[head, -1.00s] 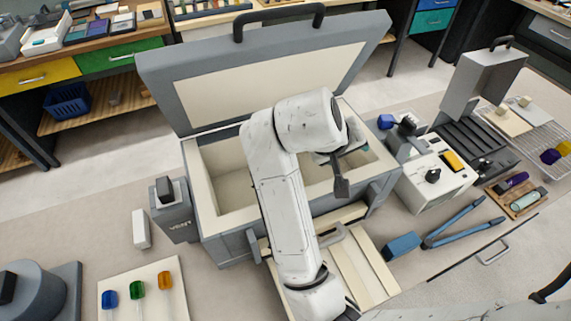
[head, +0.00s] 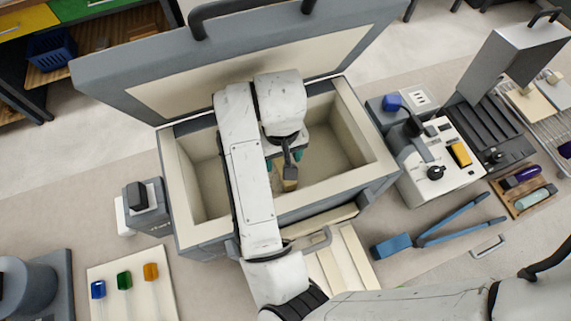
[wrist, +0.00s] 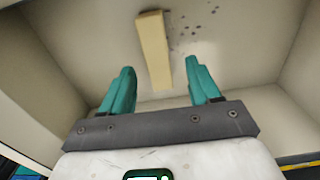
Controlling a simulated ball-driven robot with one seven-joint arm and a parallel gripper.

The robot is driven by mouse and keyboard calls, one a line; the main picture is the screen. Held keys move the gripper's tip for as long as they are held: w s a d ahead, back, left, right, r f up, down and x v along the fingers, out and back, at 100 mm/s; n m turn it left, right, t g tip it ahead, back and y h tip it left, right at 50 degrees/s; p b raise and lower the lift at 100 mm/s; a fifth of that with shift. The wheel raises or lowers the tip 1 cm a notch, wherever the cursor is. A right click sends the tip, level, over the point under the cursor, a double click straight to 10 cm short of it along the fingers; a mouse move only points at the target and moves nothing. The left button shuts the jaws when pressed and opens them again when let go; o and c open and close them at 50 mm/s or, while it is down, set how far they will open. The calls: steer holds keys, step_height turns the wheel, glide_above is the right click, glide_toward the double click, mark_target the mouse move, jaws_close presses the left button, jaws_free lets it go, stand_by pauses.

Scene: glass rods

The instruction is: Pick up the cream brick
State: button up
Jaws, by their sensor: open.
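The cream brick (wrist: 152,45) is a long pale block lying on the floor of the open chest. In the head view its end (head: 290,185) shows just below my gripper, partly hidden by my wrist. My gripper (wrist: 161,75) is open, with its two teal fingers apart and nothing between them. In the wrist view the brick lies ahead of the fingertips, its near end lined up between them. In the head view my gripper (head: 285,162) is inside the chest.
The grey chest has a cream rim (head: 335,188) and walls around my gripper, and a raised lid (head: 240,75) behind. A grey vent box (head: 148,208) stands left. A white device (head: 440,160) and blue tongs (head: 430,235) are right. Dark specks (wrist: 190,28) lie near the brick.

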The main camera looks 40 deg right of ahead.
steer(key=f+b, duration=0.2)
steer(key=f, duration=0.1)
steer(key=f+b, duration=0.1)
steer(key=f, duration=0.1)
steer(key=shift+s, duration=0.25)
steer(key=shift+r, duration=0.1)
steer(key=c, duration=1.1)
steer(key=shift+c, duration=0.2)
